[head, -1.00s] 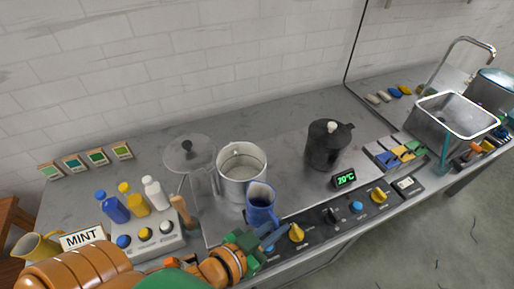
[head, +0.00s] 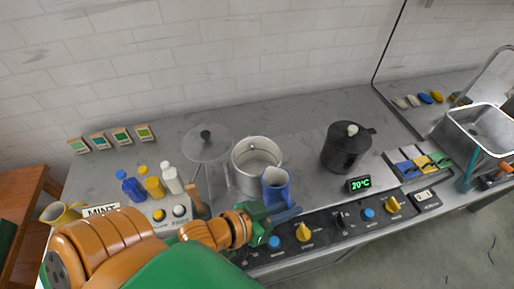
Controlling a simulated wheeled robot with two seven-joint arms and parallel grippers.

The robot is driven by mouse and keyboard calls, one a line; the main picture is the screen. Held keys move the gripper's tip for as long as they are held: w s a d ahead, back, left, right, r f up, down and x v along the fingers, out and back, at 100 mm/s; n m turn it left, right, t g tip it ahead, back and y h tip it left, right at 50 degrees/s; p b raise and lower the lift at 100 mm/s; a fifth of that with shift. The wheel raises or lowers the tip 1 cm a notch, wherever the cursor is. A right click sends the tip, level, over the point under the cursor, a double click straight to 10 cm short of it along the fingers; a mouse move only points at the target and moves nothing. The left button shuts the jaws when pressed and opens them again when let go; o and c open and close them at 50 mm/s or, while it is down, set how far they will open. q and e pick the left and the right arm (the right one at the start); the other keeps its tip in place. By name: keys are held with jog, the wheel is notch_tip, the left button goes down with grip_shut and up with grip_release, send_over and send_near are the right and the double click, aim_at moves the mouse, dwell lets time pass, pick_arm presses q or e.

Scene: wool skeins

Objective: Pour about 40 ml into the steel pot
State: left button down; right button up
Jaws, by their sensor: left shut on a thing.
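The steel pot (head: 246,178) is an open, round metal pot on the steel cooking surface, at the middle of the head view. My left gripper (head: 272,214) is shut on a blue jug (head: 277,188), at the pot's front right. The jug looks nearly upright and its rim overlaps the pot's near right edge in the picture. I cannot tell if they touch. No stream of liquid shows, and the levels in the jug and the pot cannot be made out. My right gripper is not in view.
A round lid on a stand (head: 207,143) is close left of the pot. A black lidded pot (head: 346,150) and a 20°C display (head: 359,184) stand to the right. Bottles (head: 153,187) stand left. A knob panel (head: 325,226) runs along the front; a sink (head: 480,130) is far right.

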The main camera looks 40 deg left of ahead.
aim_at(284, 193)
pick_arm(q)
jog(key=shift+w+a+r+n, duration=0.15)
jog(key=shift+a+r+n, duration=0.1)
jog(key=shift+r, duration=0.2)
jog(key=shift+w+a+r+n, duration=0.15)
jog(key=shift+a+r, duration=0.1)
jog(key=shift+r, duration=0.15)
jog(key=r, duration=0.1)
jog(key=a+r+h+p, duration=0.1)
jog(key=w+r+n+g+p, duration=0.1)
jog(key=shift+w+a+r, duration=0.1)
jog(key=shift+a+r, duration=0.1)
jog(key=shift+a, duration=0.05)
jog(key=a+r+n+b, duration=0.1)
jog(key=b, duration=0.1)
jog(key=w+a+r+n+h+b, duration=0.1)
jog(key=b, duration=0.1)
jog(key=w+a+n+g+h+b, duration=0.1)
jog(key=b, duration=0.1)
jog(key=shift+a+r+n, duration=0.15)
jog(key=shift+r+n, duration=0.25)
jog(key=shift+b, duration=0.3)
jog(key=shift+w+a+f+n+g+h+b, duration=0.1)
jog(key=shift+w+a+n+g+h+b, duration=0.25)
jog(key=shift+a+n+h+b, duration=0.35)
jog(key=shift+w+a+r+n+h, duration=0.25)
jog(key=shift+r+n+h, duration=0.05)
jog(key=shift+r+n, duration=0.15)
dwell(0.9)
